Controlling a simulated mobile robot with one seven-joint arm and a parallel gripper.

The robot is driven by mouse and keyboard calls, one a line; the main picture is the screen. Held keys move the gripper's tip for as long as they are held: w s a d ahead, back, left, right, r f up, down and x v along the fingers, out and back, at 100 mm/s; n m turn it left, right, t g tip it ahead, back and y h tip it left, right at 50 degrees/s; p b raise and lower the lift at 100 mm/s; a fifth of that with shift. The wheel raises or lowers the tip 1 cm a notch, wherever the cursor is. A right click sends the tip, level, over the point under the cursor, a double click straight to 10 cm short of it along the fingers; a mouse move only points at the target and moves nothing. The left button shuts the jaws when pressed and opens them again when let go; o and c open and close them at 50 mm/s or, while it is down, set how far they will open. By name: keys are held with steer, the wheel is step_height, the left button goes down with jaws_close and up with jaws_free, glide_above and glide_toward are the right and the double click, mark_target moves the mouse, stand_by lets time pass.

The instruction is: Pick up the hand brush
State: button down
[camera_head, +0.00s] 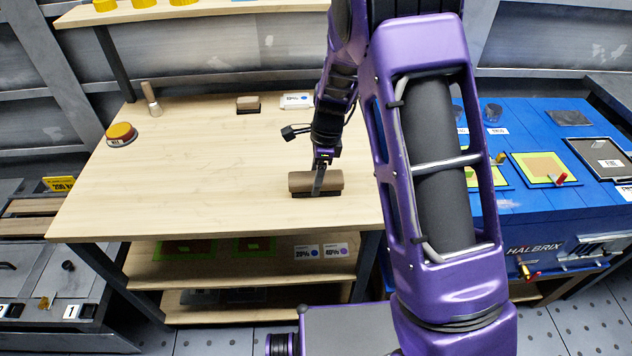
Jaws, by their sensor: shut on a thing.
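The hand brush (301,181), a brown block with a dark underside, is near the front edge of the wooden bench. My gripper (318,186) comes down from above and is shut on the brush around its middle, with a finger showing across its near side. The brush lies level, its long side running left to right. I cannot tell whether its underside touches the bench top.
A smaller-looking brown and dark block (248,103), a white label card (296,101), a wooden-handled tool (151,98) and a round yellow-topped container (121,133) are farther back on the bench (200,170). A blue cabinet (545,225) stands right. The bench's middle is clear.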

step_height(320, 180, up, 10)
steer(key=shift+r+p, duration=0.1)
steer(key=shift+p, duration=0.5)
